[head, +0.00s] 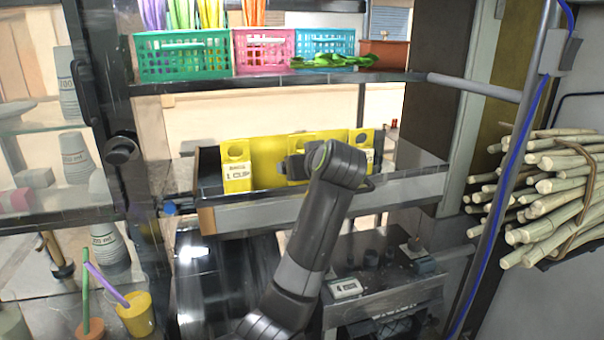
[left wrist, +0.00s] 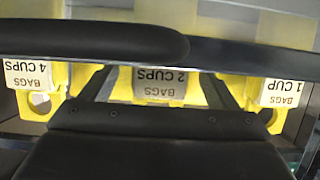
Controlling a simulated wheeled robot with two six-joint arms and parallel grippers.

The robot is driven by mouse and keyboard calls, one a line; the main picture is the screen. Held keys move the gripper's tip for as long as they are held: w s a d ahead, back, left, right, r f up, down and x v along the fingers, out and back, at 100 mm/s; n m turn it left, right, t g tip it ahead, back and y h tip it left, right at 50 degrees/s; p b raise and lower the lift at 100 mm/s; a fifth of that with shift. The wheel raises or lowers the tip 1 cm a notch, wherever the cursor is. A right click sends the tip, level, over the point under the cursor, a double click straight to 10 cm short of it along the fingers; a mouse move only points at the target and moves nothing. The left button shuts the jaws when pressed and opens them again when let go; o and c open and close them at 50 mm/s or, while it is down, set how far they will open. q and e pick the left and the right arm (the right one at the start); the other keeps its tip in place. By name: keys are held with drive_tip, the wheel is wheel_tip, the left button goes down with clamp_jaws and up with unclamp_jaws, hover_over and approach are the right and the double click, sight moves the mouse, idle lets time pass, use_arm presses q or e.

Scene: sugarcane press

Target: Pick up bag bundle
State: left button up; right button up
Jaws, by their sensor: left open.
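The left one (head: 237,166) is labelled 1 CUP, and the right one (head: 362,148) is partly seen. The middle bundle (head: 301,143) is mostly hidden behind my left gripper (head: 293,166). In the left wrist view, the 2 CUPS bundle (left wrist: 158,84) shows between the two fingers of my left gripper (left wrist: 162,88). The fingers are apart, and I cannot tell whether they touch it. The 4 CUPS bundle (left wrist: 35,84) and the 1 CUP bundle (left wrist: 280,98) flank it. My right gripper is not in view.
A metal-fronted tray (head: 385,197) holds the bundles. Above it, a shelf carries green (head: 183,55), pink (head: 263,52) and blue (head: 325,43) baskets. Sugarcane stalks (head: 550,195) are stacked at right. Cups stand on glass shelves at left.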

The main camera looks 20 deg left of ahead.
use_arm(q)
drive_tip(key=shift+x, duration=1.15)
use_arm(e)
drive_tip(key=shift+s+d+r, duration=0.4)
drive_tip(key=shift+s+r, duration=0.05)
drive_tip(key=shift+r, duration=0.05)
use_arm(q)
drive_tip(key=shift+c, duration=1)
drive_tip(key=shift+r, duration=0.1)
drive_tip(key=c, duration=0.8)
drive_tip(key=shift+r, duration=0.1)
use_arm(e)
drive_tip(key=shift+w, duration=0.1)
use_arm(q)
wheel_tip(320, 180, up, 18)
drive_tip(key=b, duration=0.2)
drive_tip(key=shift+b, duration=0.3)
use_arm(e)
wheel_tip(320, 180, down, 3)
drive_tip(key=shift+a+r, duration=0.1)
